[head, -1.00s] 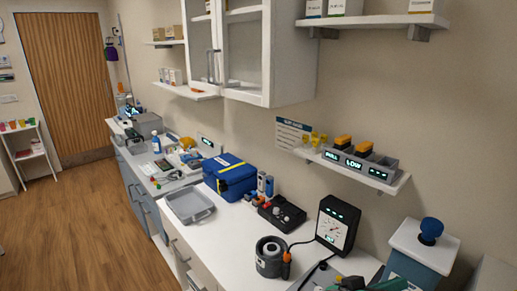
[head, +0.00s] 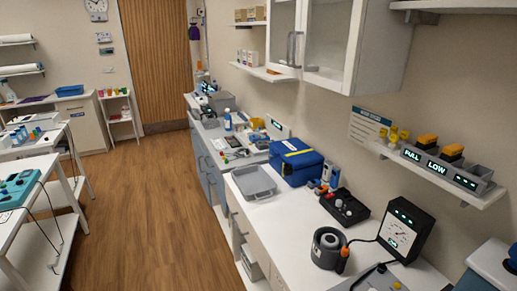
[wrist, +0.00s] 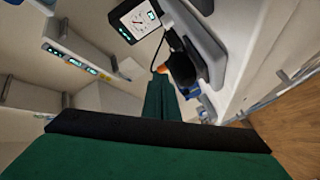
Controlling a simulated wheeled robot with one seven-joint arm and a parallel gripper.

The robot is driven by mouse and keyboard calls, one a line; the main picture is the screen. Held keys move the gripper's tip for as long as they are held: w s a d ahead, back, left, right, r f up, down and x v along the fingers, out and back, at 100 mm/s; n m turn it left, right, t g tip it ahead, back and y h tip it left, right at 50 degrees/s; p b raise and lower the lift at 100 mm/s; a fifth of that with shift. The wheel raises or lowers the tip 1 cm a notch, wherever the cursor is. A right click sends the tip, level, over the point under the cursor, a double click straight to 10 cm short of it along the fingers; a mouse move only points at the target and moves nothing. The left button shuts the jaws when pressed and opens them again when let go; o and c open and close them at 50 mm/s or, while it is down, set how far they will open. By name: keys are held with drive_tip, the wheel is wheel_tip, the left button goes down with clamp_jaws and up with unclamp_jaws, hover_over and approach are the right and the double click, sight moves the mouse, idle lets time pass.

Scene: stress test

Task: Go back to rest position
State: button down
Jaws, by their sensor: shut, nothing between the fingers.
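My gripper (wrist: 161,82) shows in the wrist view as dark green fingers beyond a black bar, closed together with nothing between them. It points over the white counter and wall area, apart from the things around it. In the head view my gripper is out of sight. In that view the white counter (head: 268,226) runs along the right wall, with a black gauge box (head: 405,231) and a dark round pot (head: 327,248) at its near end. The gauge box also shows in the wrist view (wrist: 131,22).
A blue case (head: 297,165), a grey tray (head: 254,182) and a black knob box (head: 344,207) stand on the counter. A wall shelf (head: 459,186) and white cabinet (head: 342,45) overhang it. White tables (head: 25,175) stand at left. The wood floor (head: 150,225) between is clear.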

drive_tip(key=s+a+f+y, duration=0.7)
drive_tip(key=s+a+f, duration=0.2)
drive_tip(key=s+a, duration=0.4)
drive_tip(key=s+a+m+y, duration=0.1)
drive_tip(key=s+a+m, duration=0.3)
drive_tip(key=s+a, duration=0.5)
drive_tip(key=shift+s+y, duration=0.3)
drive_tip(key=shift+s, duration=0.4)
drive_tip(key=shift+r, duration=0.1)
